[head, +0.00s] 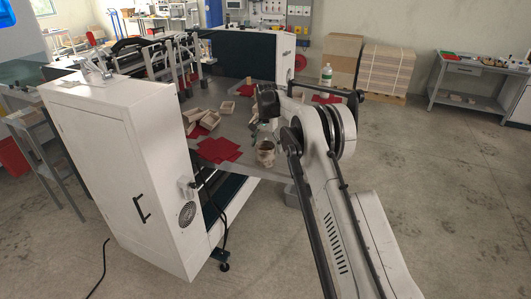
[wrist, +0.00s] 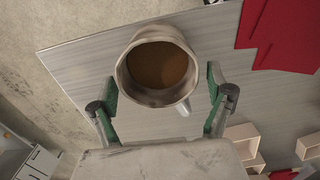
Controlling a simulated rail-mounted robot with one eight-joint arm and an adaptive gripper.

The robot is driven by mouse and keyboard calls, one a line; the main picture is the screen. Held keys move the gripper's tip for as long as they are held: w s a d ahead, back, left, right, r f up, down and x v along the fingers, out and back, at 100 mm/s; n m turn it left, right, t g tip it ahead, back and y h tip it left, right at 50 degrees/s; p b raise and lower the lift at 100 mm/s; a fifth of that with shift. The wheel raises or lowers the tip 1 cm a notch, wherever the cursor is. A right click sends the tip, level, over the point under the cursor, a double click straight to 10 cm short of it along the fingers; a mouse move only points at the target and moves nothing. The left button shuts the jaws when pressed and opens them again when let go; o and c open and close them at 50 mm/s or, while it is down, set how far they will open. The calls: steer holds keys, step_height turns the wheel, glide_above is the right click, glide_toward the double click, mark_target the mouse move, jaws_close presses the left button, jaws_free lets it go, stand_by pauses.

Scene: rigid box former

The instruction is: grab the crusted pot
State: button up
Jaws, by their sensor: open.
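The crusted pot (wrist: 157,92) is a worn, pale grey-brown round vessel with a brown inside. It stands on the grey table (wrist: 80,50), close to the table's edge. In the head view the pot (head: 265,155) is at the near end of the table, partly beside my arm. My gripper (wrist: 160,78) is open, with one green-padded finger on each side of the pot in the wrist view. A gap shows on the right side; I cannot tell whether the left finger touches. In the head view my gripper (head: 263,132) is just above the pot, partly hidden by my arm.
Red sheets (head: 219,150) lie left of the pot, with several small open boxes (head: 199,121) behind them. A tall white cabinet (head: 120,160) stands at left. The floor to the right is clear.

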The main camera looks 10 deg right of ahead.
steer(key=shift+f, duration=1.25)
steer(key=shift+c, duration=0.5)
steer(key=c, duration=1.7)
